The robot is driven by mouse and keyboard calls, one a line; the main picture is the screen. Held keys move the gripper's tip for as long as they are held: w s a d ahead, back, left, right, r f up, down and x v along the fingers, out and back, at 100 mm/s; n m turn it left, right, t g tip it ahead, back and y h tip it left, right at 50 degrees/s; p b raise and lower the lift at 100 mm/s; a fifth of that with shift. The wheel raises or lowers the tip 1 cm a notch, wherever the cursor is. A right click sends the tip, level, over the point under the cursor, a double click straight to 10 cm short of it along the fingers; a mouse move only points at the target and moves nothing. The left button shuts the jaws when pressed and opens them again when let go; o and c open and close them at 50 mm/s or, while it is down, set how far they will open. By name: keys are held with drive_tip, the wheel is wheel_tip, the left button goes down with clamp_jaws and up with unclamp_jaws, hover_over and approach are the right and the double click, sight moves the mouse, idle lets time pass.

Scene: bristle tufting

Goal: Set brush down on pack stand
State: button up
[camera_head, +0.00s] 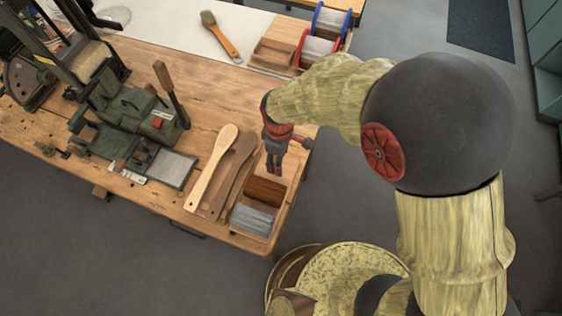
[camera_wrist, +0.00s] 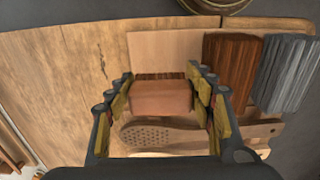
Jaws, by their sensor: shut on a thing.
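In the wrist view a reddish-brown block (camera_wrist: 160,97) sits between the fingers of my gripper (camera_wrist: 162,88), which is shut on it. I cannot tell whether this block is the task's brush. My gripper (camera_head: 275,160) points down in the head view, just behind the bristle tray, and what it holds cannot be made out there. A brush (camera_head: 219,35) with a wooden handle lies on a white sheet at the back. Which thing is the pack stand is not clear. A wooden paddle with many holes (camera_wrist: 160,135) lies below the block in the wrist view.
The tray holds brown bristles (camera_head: 266,190) and grey bristles (camera_head: 252,219) near the table corner. Wooden paddles (camera_head: 212,168) lie left of it. A dark green machine (camera_head: 130,120) stands farther left. Red and blue spools (camera_head: 318,45) stand at the back right.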

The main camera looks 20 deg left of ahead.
drive_tip(key=shift+w+f, duration=0.35)
drive_tip(key=shift+f, duration=0.1)
drive_tip(key=shift+w+f+b, duration=0.1)
drive_tip(key=shift+f+b, duration=0.4)
drive_tip(key=shift+f, duration=1.05)
drive_tip(key=shift+f, duration=0.15)
drive_tip(key=o, duration=1.1)
wheel_tip(320, 180, up, 12)
drive_tip(key=p, duration=0.3)
